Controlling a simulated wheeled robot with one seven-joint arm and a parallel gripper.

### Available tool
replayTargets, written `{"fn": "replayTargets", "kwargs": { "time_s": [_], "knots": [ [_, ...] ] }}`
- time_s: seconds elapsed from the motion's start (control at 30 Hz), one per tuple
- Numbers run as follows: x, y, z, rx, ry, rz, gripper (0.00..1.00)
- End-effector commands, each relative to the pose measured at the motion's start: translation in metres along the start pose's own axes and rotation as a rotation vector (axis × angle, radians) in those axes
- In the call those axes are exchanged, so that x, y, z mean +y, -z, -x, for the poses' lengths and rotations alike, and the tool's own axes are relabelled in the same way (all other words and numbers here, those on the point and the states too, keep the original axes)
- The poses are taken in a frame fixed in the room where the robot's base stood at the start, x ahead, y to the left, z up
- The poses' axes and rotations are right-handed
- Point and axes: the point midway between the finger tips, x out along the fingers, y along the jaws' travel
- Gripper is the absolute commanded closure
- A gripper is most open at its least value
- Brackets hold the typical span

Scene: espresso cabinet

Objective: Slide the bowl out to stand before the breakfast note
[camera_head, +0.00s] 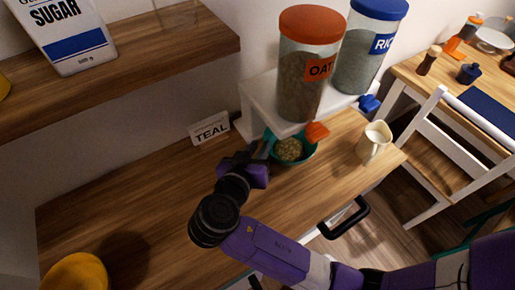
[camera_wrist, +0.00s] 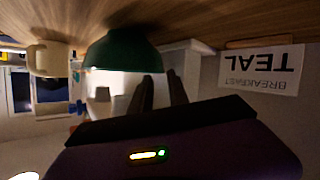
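The teal bowl (camera_head: 300,158) holds grainy contents and stands on the wooden counter at the edge of a white riser, partly under it. It shows upside down in the wrist view (camera_wrist: 122,55). My gripper (camera_head: 264,150) is at the bowl's left side. In the wrist view its two dark fingers (camera_wrist: 161,86) are apart with a gap, close to the bowl's rim. I cannot tell whether they touch it. The breakfast note, a white card reading TEAL (camera_head: 210,130), stands against the wall, left of the bowl; the wrist view shows it inverted (camera_wrist: 262,72).
The white riser (camera_head: 258,88) carries an oat jar (camera_head: 303,85) and a blue-lidded jar (camera_head: 367,55). A cream jug (camera_head: 374,142) stands right of the bowl. A yellow dish (camera_head: 75,272) sits front left. The counter before the note (camera_head: 150,200) is clear.

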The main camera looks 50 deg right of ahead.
Motion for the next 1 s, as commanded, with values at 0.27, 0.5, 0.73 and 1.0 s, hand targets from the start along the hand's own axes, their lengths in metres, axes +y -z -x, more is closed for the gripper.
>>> {"fn": "replayTargets", "kwargs": {
  "time_s": [0.27,0.5,0.73,1.0],
  "knots": [
    [0.001,0.001,-0.04,-0.001,-0.003,0.001,0.79],
    [0.001,0.001,-0.064,0.0,-0.001,0.001,0.79],
    [0.0,0.0,-0.068,0.0,0.0,0.0,0.79],
    [0.0,0.0,-0.068,0.0,0.0,0.0,1.0]
  ]
}}
